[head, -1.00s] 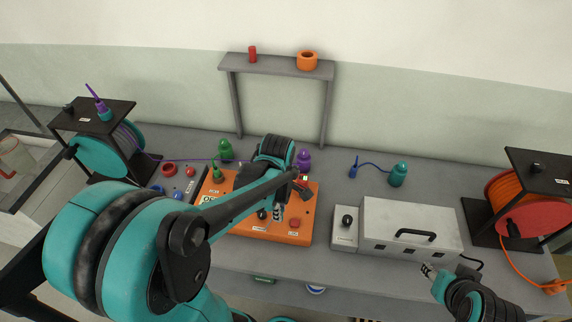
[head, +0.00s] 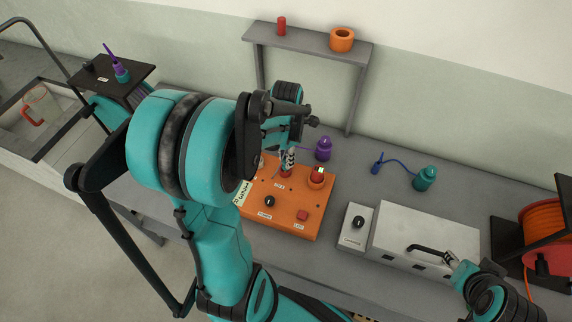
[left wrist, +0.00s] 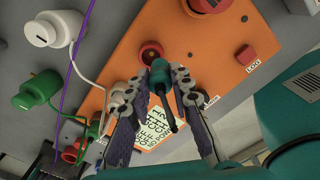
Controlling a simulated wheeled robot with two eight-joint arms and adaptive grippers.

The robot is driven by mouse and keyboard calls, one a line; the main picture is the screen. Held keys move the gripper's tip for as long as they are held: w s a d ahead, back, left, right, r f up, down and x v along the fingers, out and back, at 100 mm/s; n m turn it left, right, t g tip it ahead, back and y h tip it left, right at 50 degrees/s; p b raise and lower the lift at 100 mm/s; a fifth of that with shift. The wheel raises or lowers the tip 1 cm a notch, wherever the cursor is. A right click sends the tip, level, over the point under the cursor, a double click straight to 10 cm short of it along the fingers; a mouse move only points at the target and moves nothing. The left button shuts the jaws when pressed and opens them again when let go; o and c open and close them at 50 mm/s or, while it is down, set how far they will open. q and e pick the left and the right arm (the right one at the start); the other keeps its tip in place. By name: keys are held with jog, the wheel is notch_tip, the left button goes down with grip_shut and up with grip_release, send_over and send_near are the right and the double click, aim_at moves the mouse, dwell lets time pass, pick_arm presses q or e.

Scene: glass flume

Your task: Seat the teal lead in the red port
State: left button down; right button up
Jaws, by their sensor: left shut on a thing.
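In the left wrist view my left gripper (left wrist: 156,92) is shut on the teal lead (left wrist: 159,73), a teal plug with a dark tail. The plug points at a red round port (left wrist: 150,50) on the orange box (left wrist: 120,60). It overlaps the port's rim in this view, and I cannot tell whether it touches or is inside. In the head view the left gripper (head: 289,158) is over the back of the orange box (head: 285,222), beside a red port (head: 286,173). The lead is hidden there. My right gripper (head: 455,262) is at lower right, its jaws unclear.
A second red fitting (head: 317,176) stands on the box, right of the gripper. A purple plug (head: 323,148) stands behind it. A teal bottle-shaped plug with a blue cord (head: 425,179) and a grey case (head: 430,225) are to the right.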

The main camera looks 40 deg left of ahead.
pick_arm(q)
jog(key=shift+w+a+f, duration=0.5)
jog(key=shift+a, duration=0.1)
notch_tip(320, 180, down, 4)
jog(key=shift+f+b, duration=0.1)
jog(key=shift+b, duration=0.75)
jog(key=c, duration=1.3)
grip_release()
jog(key=shift+c, duration=0.2)
